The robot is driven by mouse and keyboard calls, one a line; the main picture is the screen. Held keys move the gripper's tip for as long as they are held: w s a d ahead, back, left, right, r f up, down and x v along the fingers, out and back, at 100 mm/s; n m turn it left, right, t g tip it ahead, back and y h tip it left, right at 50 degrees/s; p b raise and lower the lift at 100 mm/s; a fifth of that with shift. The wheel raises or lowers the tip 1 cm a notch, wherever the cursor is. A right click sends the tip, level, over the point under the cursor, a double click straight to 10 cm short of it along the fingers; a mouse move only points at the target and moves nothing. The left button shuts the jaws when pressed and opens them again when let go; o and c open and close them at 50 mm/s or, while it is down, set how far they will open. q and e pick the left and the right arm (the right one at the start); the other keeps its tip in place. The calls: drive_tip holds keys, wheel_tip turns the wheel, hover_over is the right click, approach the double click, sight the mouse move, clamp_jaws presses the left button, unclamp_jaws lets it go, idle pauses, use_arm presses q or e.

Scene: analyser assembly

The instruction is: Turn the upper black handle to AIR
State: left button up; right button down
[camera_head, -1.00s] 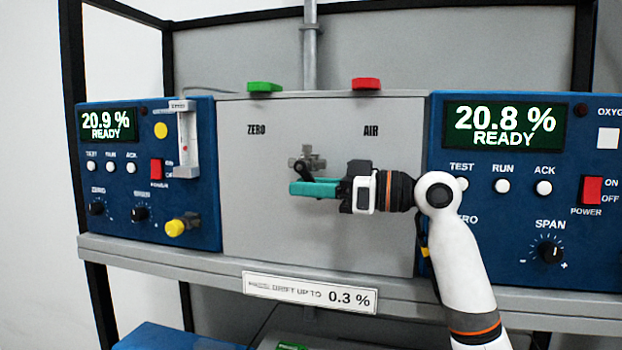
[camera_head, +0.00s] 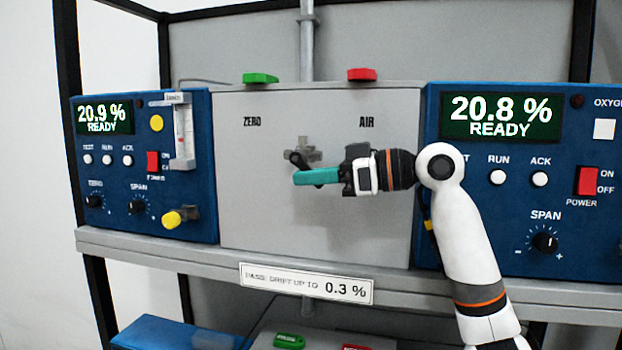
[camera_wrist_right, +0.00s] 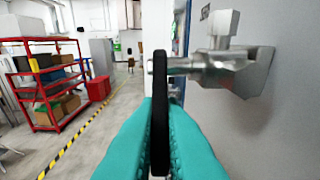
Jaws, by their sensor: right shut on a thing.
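The upper black handle (camera_head: 296,159) sits on a grey metal valve (camera_head: 309,150) on the grey panel, below and between the ZERO (camera_head: 252,121) and AIR (camera_head: 366,122) labels. My right gripper (camera_head: 300,177) reaches in from the right, its teal fingers across the handle. In the right wrist view, the black handle (camera_wrist_right: 160,105) stands edge-on between the two teal fingers, which are shut on it. The metal valve (camera_wrist_right: 228,65) is right of it, against the panel. In the head view, the fingers hide part of the handle. My left gripper is out of view.
Blue analysers stand left (camera_head: 150,215) and right (camera_head: 470,240) of the panel. A green block (camera_head: 260,78) and a red block (camera_head: 361,74) sit on its top edge. A yellow knob (camera_head: 172,219) sticks out at left. The shelf (camera_head: 190,252) runs below.

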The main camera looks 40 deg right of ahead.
sight(320, 158)
drive_tip(key=g+h, duration=0.1)
drive_tip(key=r+g+h, duration=0.1)
drive_tip(key=g, duration=0.1)
drive_tip(key=shift+s+d+r+h, duration=0.25)
drive_tip(key=shift+s+r+h, duration=0.05)
drive_tip(key=shift+s+h, duration=0.1)
drive_tip(key=g+h, duration=0.1)
drive_tip(key=r+g+h, duration=0.1)
drive_tip(key=g, duration=0.1)
drive_tip(key=shift+d+h, duration=0.15)
drive_tip(key=shift+h, duration=0.15)
drive_tip(key=shift+r+g+h, duration=0.15)
drive_tip(key=shift+g+h, duration=0.15)
drive_tip(key=shift+g, duration=0.2)
drive_tip(key=c, duration=1.5)
unclamp_jaws()
drive_tip(key=shift+c, duration=0.2)
